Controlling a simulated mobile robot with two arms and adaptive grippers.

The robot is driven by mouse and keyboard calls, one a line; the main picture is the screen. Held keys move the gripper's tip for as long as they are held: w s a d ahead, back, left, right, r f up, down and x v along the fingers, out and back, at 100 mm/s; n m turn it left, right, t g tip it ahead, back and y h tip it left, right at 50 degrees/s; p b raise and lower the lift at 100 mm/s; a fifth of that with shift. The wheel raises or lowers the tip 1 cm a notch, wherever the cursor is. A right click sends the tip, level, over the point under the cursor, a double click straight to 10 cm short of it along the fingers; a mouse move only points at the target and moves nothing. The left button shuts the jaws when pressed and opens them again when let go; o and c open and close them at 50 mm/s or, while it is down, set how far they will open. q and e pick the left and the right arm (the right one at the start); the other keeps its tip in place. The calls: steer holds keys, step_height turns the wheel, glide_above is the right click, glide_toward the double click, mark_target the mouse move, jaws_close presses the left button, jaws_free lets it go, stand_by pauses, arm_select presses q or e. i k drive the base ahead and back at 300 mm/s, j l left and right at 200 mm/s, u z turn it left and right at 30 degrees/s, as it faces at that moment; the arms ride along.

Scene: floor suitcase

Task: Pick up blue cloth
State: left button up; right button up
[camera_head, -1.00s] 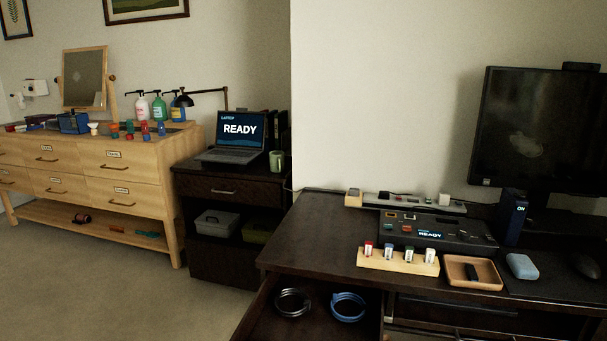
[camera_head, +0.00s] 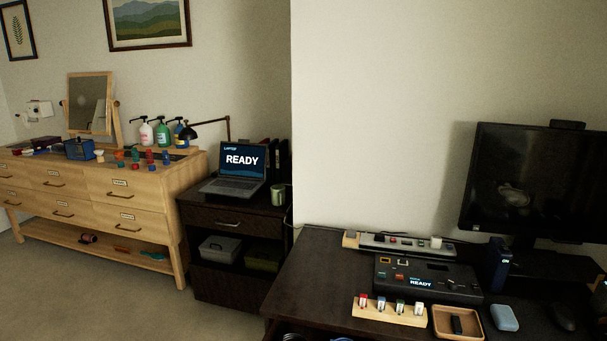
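I do not see a blue cloth that I can make out in the head view. A small blue box-like item (camera_head: 79,149) stands on the wooden dresser at the left; it looks rigid rather than like cloth. A light blue rounded case (camera_head: 504,317) lies on the dark desk at the lower right. Neither of my grippers shows in the view.
A wooden dresser (camera_head: 88,207) with a mirror (camera_head: 90,104) and pump bottles stands at the left. A dark cabinet (camera_head: 232,218) holds a laptop (camera_head: 241,160). The dark desk (camera_head: 320,270) carries a monitor (camera_head: 530,180) and a control box (camera_head: 428,280). Grey floor (camera_head: 120,310) is open at lower left.

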mark_target(503, 317)
steer(key=z, duration=1.25)
